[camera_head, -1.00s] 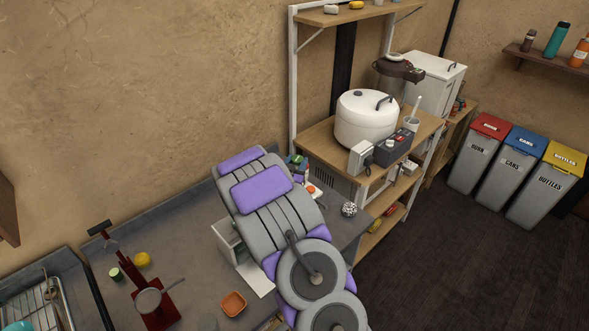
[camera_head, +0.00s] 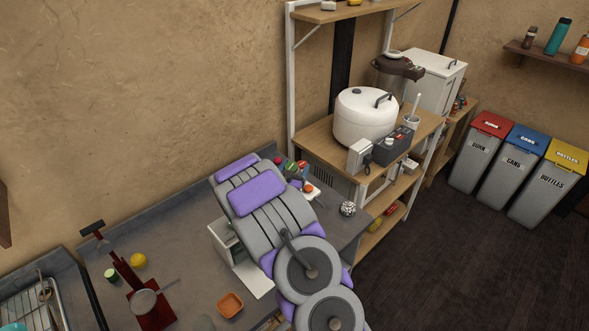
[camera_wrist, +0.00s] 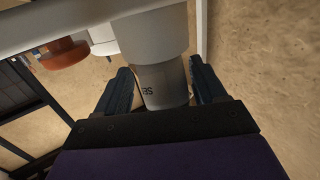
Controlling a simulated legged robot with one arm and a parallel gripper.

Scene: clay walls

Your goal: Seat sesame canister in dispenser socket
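In the wrist view, a grey cylinder, apparently the sesame canister (camera_wrist: 165,88), stands between the two dark fingers of my gripper (camera_wrist: 163,78). Its lettering reads "SE" upside down. The fingers lie close along both sides; I cannot tell whether they press on it. A wider pale grey cylinder (camera_wrist: 150,38) adjoins its far end; I cannot tell whether it is the socket or part of the canister. In the head view, small green and red-topped items (camera_head: 292,168) show beside my arm, perhaps at the dispenser. My arm hides the gripper and canister there.
A pale panel (camera_wrist: 60,18) and an orange-brown round part (camera_wrist: 65,54) are close at the wrist view's upper left. The grey counter (camera_head: 190,230) holds an orange bowl (camera_head: 230,304) and a dark red stand (camera_head: 150,312). A wooden shelf (camera_head: 325,140) with a white cooker (camera_head: 365,117) stands right.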

